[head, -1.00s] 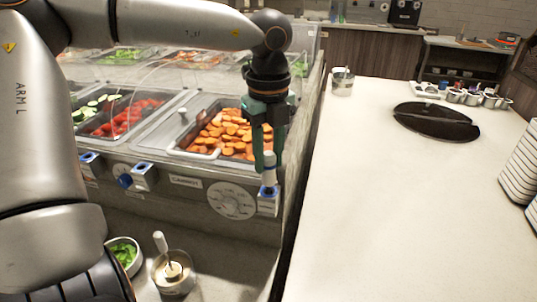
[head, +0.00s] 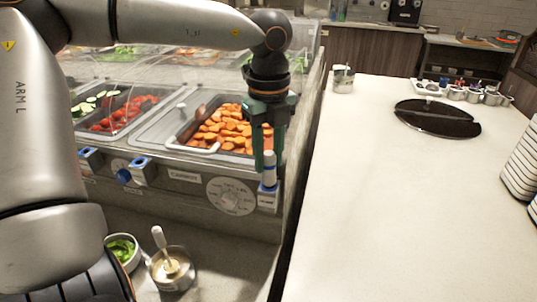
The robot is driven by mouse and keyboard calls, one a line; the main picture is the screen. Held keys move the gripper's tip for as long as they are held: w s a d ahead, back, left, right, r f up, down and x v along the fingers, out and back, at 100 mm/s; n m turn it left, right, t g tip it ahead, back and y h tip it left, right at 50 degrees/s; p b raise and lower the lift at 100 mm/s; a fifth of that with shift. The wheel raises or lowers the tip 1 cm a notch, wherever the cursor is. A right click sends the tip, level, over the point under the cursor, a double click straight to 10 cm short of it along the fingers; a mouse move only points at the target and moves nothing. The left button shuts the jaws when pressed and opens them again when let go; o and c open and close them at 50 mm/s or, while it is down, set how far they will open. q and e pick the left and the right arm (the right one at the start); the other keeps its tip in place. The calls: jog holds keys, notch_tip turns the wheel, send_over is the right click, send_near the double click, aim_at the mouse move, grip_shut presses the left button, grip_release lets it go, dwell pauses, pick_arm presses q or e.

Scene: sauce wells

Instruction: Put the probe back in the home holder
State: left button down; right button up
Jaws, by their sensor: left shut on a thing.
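The probe (head: 269,168) is a short white upright stick with a blue band low down. My left gripper (head: 268,160) points straight down with its green fingers on either side of the probe's upper part, shut on it. The home holder (head: 268,201) is a small pale block with a label and a blue top, at the right end of the counter front. The probe's lower end is right at the holder's top, in line with it. I cannot tell how deep it sits inside. My right gripper is not in view.
A dial (head: 231,196) and another blue-topped holder (head: 141,170) are on the front panel, left of the home holder. The carrot pan (head: 205,147) lies behind. A cup with a utensil (head: 172,282) stands below. The white counter (head: 390,215) is mostly clear.

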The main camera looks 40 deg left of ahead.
pick_arm(q)
jog(key=c, duration=0.5)
grip_release()
notch_tip(320, 180, up, 13)
jog(key=shift+f+p, duration=0.2)
jog(key=shift+p, duration=0.2)
